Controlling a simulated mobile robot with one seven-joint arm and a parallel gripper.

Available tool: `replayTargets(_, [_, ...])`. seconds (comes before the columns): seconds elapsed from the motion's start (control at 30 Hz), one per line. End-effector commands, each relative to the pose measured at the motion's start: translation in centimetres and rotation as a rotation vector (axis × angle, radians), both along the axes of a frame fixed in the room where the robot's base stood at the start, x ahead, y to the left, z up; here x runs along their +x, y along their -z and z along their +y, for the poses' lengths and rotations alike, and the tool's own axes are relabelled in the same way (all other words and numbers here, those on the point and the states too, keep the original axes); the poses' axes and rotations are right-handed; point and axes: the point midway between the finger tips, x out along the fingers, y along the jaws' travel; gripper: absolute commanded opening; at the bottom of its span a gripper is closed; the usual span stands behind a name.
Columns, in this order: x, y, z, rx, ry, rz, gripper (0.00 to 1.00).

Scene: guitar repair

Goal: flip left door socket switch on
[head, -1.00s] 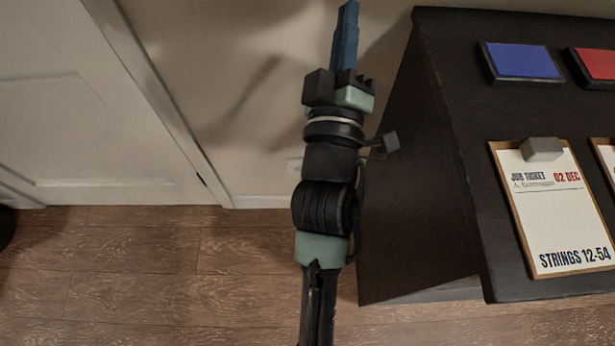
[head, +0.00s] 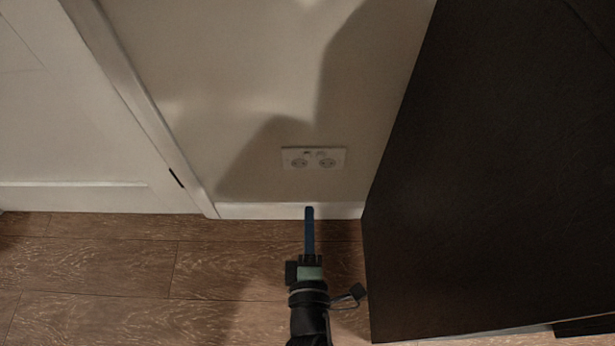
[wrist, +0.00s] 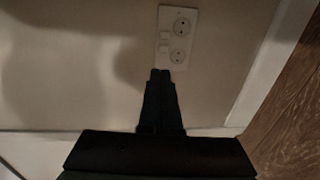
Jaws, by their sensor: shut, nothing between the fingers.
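A white double wall socket (head: 313,158) is on the wall between the door frame and the dark stand in the head view. It has two outlets, with small switches near its upper middle; their on or off positions are too small to tell. The socket also shows in the wrist view (wrist: 178,38), turned on its side, just beyond my fingertips. My gripper (head: 309,210) is shut and empty, with its blue fingers together. In the head view its tips appear below the socket, over the skirting board.
A white door (head: 80,120) and its frame (head: 150,130) are on the left. A large dark stand (head: 480,190) fills the right side. A white skirting board (head: 260,210) runs under the socket. Wooden floor (head: 110,270) is clear at the lower left.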

Motion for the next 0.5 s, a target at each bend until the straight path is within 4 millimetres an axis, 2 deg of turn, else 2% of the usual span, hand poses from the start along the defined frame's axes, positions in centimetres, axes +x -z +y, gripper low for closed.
replayTargets(0.03, [-0.32,1.06,0.18,-0.006,-0.005,0.008,0.0])
replayTargets(0.1, [-0.56,1.47,0.32,-0.013,-0.009,0.014,0.0])
replayTargets(0.5, [-0.47,1.46,0.35,-0.015,-0.011,0.014,0.0])
